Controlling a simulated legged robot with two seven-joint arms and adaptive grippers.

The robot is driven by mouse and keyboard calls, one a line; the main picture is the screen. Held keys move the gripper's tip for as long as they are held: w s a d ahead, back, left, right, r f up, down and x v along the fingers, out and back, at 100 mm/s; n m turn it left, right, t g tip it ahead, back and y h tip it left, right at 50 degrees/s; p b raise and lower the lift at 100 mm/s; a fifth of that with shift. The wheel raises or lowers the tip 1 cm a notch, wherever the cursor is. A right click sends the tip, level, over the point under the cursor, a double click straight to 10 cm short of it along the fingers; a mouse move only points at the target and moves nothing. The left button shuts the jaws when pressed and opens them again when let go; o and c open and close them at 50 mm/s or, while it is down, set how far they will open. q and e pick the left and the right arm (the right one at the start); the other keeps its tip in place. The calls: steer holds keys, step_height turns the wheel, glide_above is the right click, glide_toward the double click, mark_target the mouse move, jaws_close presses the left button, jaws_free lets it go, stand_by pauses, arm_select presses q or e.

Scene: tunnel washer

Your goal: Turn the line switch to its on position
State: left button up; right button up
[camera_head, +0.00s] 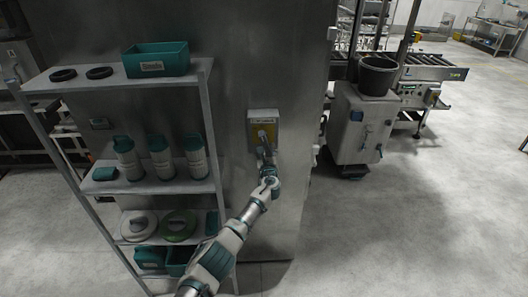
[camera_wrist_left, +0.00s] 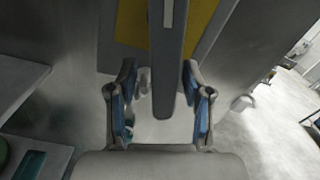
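The line switch (camera_head: 263,116) is a grey box with a yellow plate, mounted on the side of a large steel cabinet. My left gripper (camera_head: 265,154) is just below and in front of it, partly hiding its lower part. In the left wrist view, a grey bar-shaped handle (camera_wrist_left: 168,70) hangs down in front of the yellow plate (camera_wrist_left: 132,25). The two blue-padded fingers of my left gripper (camera_wrist_left: 160,106) stand open, one on each side of the handle's lower end, with gaps on both sides. My right gripper is not in view.
A metal shelf (camera_head: 150,189) with a teal bin (camera_head: 156,60), canisters and round items stands left of the switch, close to my left arm. A grey wheeled unit with a black bucket (camera_head: 376,75) stands to the right. The floor at right is clear.

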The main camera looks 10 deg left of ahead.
arm_select(q)
steer(key=shift+s+d, duration=0.15)
steer(key=shift+d, duration=0.35)
steer(key=shift+s+d, duration=0.2)
steer(key=shift+s, duration=0.05)
steer(key=v, duration=1.1)
steer(key=shift+a, duration=0.4)
